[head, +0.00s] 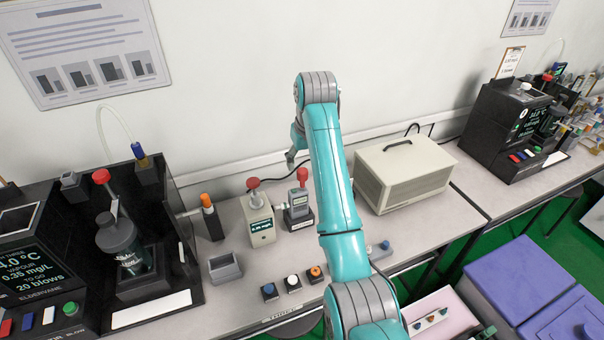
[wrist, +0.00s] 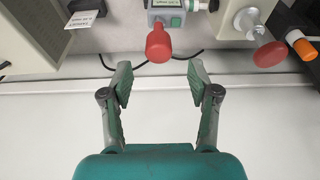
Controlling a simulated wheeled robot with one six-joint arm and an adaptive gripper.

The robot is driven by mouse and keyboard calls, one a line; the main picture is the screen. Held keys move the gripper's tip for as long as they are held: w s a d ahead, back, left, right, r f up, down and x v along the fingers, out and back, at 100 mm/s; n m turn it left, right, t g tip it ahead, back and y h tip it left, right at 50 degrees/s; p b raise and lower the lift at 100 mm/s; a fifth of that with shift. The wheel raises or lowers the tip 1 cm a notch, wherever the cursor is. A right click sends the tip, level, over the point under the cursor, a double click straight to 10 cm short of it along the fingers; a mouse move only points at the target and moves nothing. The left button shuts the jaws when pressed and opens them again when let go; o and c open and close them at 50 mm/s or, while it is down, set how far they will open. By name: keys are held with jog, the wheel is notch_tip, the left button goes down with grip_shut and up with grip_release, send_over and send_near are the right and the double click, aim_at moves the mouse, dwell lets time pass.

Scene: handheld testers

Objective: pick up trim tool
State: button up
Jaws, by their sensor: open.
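No part is labelled as the trim tool. An orange-capped stick with a white band (head: 207,203) stands upright in a black block and may be it. It also shows at the right edge of the wrist view (wrist: 302,46). My gripper (head: 291,157) is open and empty, above the back of the bench near the wall. In the wrist view its fingers (wrist: 160,71) are spread apart, with a red-topped grey tester (wrist: 172,17) beyond them. The stick is well to the left of my gripper in the head view.
A beige tester with a red knob (head: 260,222) stands between the stick and the grey tester. A beige box (head: 405,170) with a handle is to the right. A small grey tray (head: 225,267) and several small knobs lie in front. A black station (head: 150,285) fills the left.

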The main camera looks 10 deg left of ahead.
aim_at(302, 170)
jog(key=shift+x, duration=3.75)
grip_shut()
